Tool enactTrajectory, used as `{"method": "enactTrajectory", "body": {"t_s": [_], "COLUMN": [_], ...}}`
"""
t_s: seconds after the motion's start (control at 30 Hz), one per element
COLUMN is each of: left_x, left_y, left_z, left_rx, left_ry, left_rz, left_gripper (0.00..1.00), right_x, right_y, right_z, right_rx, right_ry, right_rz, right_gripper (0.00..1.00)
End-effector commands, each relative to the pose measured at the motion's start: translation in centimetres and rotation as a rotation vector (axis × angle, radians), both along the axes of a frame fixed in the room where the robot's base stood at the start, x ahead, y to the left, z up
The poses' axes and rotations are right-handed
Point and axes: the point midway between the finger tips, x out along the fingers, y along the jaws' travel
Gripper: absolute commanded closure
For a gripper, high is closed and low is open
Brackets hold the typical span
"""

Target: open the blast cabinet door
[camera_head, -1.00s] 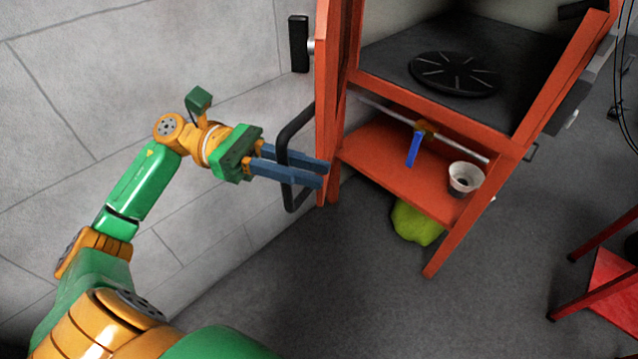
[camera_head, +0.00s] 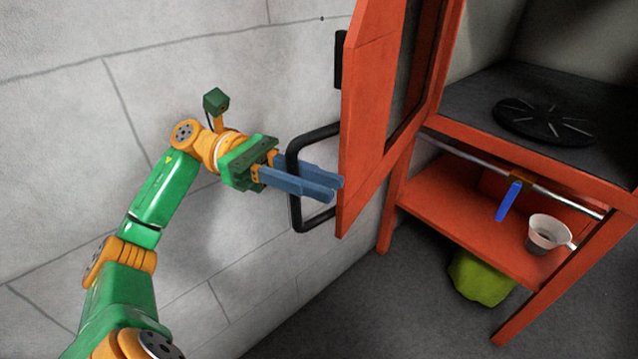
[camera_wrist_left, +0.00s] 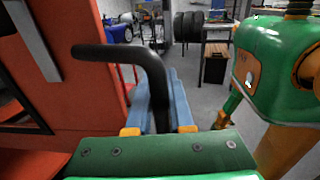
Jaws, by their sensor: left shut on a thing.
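The orange-red blast cabinet (camera_head: 625,198) stands at the right of the head view. Its door (camera_head: 368,115) is swung open towards the left wall, and the cabinet interior shows. A black bar handle (camera_head: 294,165) stands out from the door. My left gripper (camera_head: 338,190) has its blue fingers shut on the handle, one on each side of the bar. The handle (camera_wrist_left: 150,65) also passes between the fingers in the left wrist view, beside the red door (camera_wrist_left: 80,90).
A dark round turntable (camera_head: 545,122) lies inside the cabinet. The lower shelf (camera_head: 455,222) holds a white cup (camera_head: 549,233), near a blue lever (camera_head: 508,201). A yellow-green sack (camera_head: 480,278) sits below. The grey wall (camera_head: 90,120) is close behind my left arm.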

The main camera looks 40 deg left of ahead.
Motion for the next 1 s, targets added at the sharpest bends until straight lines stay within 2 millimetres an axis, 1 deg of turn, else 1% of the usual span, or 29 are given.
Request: {"method": "enactTrajectory", "body": {"t_s": [0.03,0.33,0.37,0.4,0.43,0.47,0.83,0.93,1.0], "left_x": [-0.2,-0.2,-0.2,-0.2,-0.2,-0.2,-0.1,-0.1,-0.1], "left_y": [-0.1,-0.1,-0.1,-0.1,-0.1,-0.1,0.0,0.0,0.0], "left_z": [-0.4,-0.3,-0.3,-0.3,-0.3,-0.3,0.0,1.1,2.4], "left_rx": [0.009,0.009,0.008,0.008,0.007,0.006,0.004,0.004,0.006], "left_ry": [0.006,0.005,0.005,0.005,0.004,0.004,0.001,-0.001,-0.001], "left_rz": [-0.012,-0.012,-0.011,-0.011,-0.010,-0.010,-0.006,-0.006,-0.006], "left_gripper": [1.00,1.00,0.72,0.61,0.53,0.50,0.50,0.50,0.50], "right_x": [0.1,0.1,0.2,0.2,0.2,0.2,0.2,0.1,0.1], "right_y": [-0.2,-0.2,-0.1,-0.1,0.0,0.0,0.8,0.8,0.8], "right_z": [-0.1,-0.1,-0.1,-0.1,-0.1,-0.1,0.0,0.3,0.7], "right_rx": [-0.003,-0.003,-0.003,-0.002,0.000,0.001,0.012,0.012,0.012], "right_ry": [-0.002,-0.003,-0.003,-0.002,-0.003,-0.003,-0.002,-0.001,0.001], "right_rz": [0.000,0.001,0.001,0.000,0.000,0.000,-0.003,-0.002,0.000], "right_gripper": [0.65,0.65,0.65,0.65,0.65,0.65,0.65,0.65,0.65]}}
